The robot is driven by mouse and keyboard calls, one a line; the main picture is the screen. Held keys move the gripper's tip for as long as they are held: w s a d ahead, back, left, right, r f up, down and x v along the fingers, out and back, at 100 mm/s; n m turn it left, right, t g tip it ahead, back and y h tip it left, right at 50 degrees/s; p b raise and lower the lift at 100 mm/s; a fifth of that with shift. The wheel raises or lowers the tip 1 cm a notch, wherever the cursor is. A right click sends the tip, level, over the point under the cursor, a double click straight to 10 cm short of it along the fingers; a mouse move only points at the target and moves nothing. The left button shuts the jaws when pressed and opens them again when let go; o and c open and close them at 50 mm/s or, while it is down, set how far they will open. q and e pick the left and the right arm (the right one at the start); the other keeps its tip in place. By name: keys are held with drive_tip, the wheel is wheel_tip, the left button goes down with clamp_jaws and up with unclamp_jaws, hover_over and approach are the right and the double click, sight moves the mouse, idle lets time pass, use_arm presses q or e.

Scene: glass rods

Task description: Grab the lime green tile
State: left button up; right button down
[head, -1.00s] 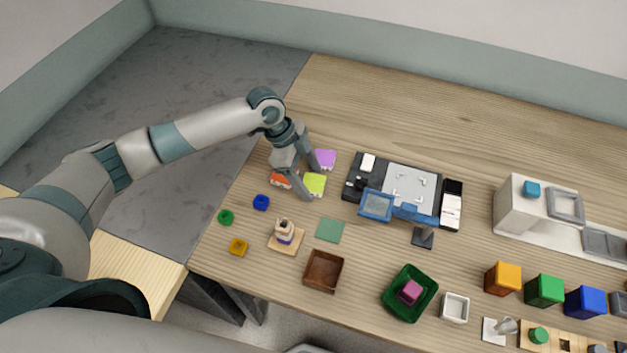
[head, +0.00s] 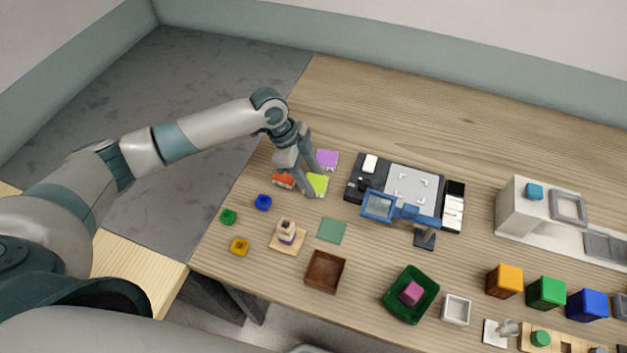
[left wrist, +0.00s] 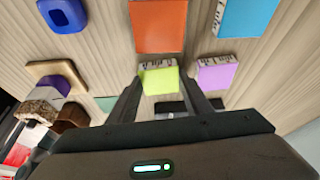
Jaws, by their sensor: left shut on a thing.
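The lime green tile (head: 317,184) lies on the left part of the table, partly hidden by my gripper in the head view. My left gripper (head: 315,196) reaches down over it, one finger on each side. In the left wrist view the lime green tile (left wrist: 158,81) sits between the two fingers of my left gripper (left wrist: 160,83), which are shut on it. I cannot tell whether the tile is lifted off the table. My right gripper is not in view.
An orange-red tile (head: 284,180) and a purple tile (head: 327,159) lie close beside it; a blue tile (left wrist: 247,18) shows in the wrist view. A flat green square (head: 332,230) and a brown box (head: 325,272) lie nearer. A black-and-grey device (head: 408,185) stands to the right.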

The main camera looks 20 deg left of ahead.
sight(311, 182)
use_arm(q)
wheel_tip(311, 182, up, 10)
drive_tip(key=b, duration=0.3)
